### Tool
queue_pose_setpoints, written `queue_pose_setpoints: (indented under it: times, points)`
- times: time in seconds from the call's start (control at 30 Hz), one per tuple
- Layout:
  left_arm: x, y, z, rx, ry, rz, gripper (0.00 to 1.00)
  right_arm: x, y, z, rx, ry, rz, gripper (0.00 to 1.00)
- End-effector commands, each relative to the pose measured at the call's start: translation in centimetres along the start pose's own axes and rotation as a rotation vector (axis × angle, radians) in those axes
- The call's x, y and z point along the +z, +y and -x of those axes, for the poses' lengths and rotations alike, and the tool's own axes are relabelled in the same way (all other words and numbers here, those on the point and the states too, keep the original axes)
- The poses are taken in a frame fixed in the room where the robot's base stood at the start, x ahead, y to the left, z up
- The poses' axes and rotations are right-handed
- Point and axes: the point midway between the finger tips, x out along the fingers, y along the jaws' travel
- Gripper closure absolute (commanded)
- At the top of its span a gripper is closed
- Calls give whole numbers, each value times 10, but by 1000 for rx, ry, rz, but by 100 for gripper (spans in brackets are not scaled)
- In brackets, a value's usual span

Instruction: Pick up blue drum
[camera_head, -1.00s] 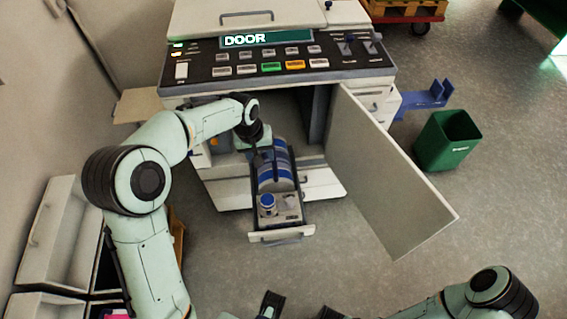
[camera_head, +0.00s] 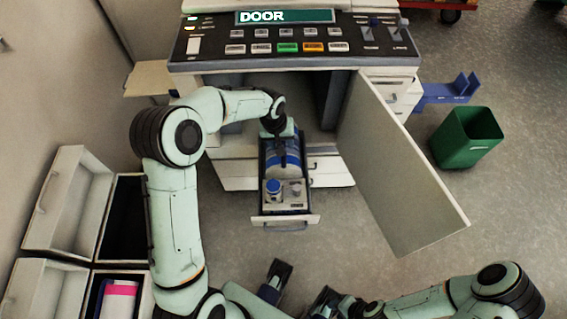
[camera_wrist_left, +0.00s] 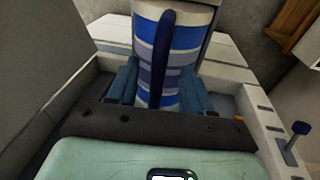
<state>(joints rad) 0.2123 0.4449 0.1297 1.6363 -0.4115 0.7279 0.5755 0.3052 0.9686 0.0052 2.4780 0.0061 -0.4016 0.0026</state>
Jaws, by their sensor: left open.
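The blue drum (camera_head: 289,164) is a cylinder with blue, white and grey bands. It lies in a pulled-out drawer (camera_head: 287,219) at the front of the copier, behind a blue knob. My left gripper (camera_head: 281,137) reaches down over the drum's far part, and its arm hides that end. In the left wrist view the drum (camera_wrist_left: 186,41) sits between the two blue-grey fingers of my open left gripper (camera_wrist_left: 160,92). Whether the fingers touch it I cannot tell. My right gripper (camera_head: 303,280) is open and empty, low in the head view.
The copier's door (camera_head: 405,175) stands open to the right of the drawer. A green bin (camera_head: 466,137) and a blue bracket (camera_head: 450,90) are farther right. White-lidded compartments (camera_head: 70,200) stand at the left.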

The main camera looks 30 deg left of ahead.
Motion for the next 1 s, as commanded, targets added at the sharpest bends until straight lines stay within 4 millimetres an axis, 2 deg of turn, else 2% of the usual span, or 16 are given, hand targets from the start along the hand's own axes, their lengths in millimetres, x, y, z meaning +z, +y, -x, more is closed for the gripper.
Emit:
queue_pose_setpoints:
  times: [0.23,0.5,0.57,0.6,0.67,1.0]
  points:
    - [6,1,-38,0,-4,0,50,-2,0,-3,-1,6,1,62]
    - [6,2,-42,1,0,0,50,-2,0,-3,-2,6,1,62]
    - [6,2,-42,1,0,0,69,-2,0,-3,-2,6,1,62]
    - [6,2,-42,1,0,0,82,-2,0,-3,-2,6,1,62]
    - [6,2,-42,1,0,0,100,-2,0,-3,-2,6,1,62]
    - [6,2,-42,0,0,-3,100,-2,0,-3,-1,5,1,62]
